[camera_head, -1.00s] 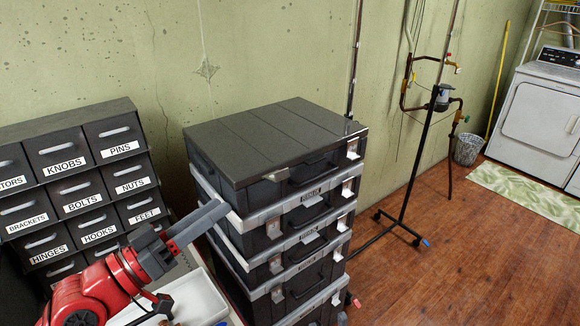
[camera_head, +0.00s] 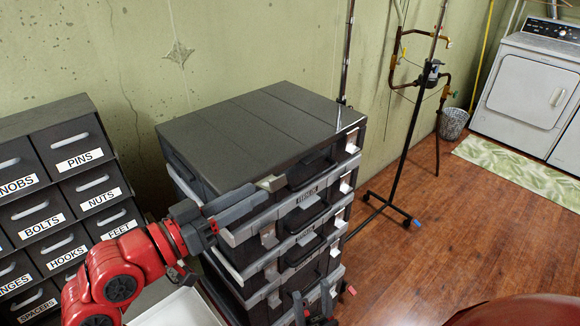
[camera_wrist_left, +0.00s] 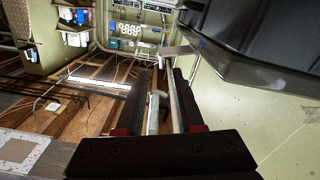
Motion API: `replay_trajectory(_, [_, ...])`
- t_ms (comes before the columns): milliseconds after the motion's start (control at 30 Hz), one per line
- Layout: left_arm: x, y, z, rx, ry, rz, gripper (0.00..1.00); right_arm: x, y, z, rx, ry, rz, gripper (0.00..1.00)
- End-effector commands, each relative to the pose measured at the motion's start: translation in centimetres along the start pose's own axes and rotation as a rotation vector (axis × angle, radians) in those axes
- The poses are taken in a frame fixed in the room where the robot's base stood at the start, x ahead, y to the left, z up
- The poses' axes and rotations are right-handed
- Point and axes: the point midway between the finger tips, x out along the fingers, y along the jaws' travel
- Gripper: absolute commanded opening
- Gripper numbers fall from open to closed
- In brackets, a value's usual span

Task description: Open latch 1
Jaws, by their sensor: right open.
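The stack of dark cases (camera_head: 248,118) with grey rims stands in the middle. A pale latch tab (camera_head: 270,183) sits at the left front of the top case's lid; another latch (camera_head: 351,142) is at its right. No number labels the latches legibly. My right gripper (camera_head: 314,302) is open, low before the stack, partly cut off.
Labelled drawers (camera_head: 88,190) stand left, and a white tray (camera_head: 172,308) lies below my left arm. A black pole stand (camera_head: 408,150) is right of the stack. A washer (camera_head: 527,85) is at the far right.

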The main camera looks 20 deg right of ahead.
Motion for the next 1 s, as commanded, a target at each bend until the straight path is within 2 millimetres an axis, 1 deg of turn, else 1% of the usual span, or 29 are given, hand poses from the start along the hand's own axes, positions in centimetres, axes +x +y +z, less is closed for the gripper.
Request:
replay_trajectory(33, [1.3,0.2,-0.1,0.002,-0.005,0.003,0.36,0.3,0.0,-0.1,0.000,0.000,0.000,0.50])
replay_trajectory(200, [5.3,0.1,0.0,-0.001,-0.005,0.002,0.36,0.9,0.0,-0.1,0.000,0.000,0.000,0.50])
replay_trajectory(300, [7.2,0.1,0.0,0.001,-0.005,0.001,0.36,1.1,0.1,-0.2,0.000,0.000,0.000,0.50])
replay_trajectory(400, [8.6,0.1,0.0,-0.002,-0.003,0.002,0.36,1.3,0.1,-0.2,0.000,0.000,0.000,0.50])
replay_trajectory(500, [9.5,0.0,0.0,0.000,-0.003,-0.001,0.36,1.4,0.1,-0.2,0.000,0.000,0.000,0.50])
replay_trajectory(600, [9.9,0.0,-0.1,0.001,0.001,-0.002,0.36,1.4,0.1,-0.2,0.000,0.000,0.000,0.50])
replay_trajectory(867, [10.0,-0.1,0.0,0.000,0.001,-0.002,0.36,1.4,0.1,-0.2,0.000,0.000,0.000,0.50])
replay_trajectory(967, [10.0,-0.1,0.0,0.000,0.001,-0.002,0.20,1.4,0.1,-0.2,0.000,0.000,0.000,0.50])
replay_trajectory(1000, [10.0,-0.1,0.0,0.000,0.001,-0.002,0.13,1.4,0.1,-0.2,0.000,0.000,0.000,0.50])
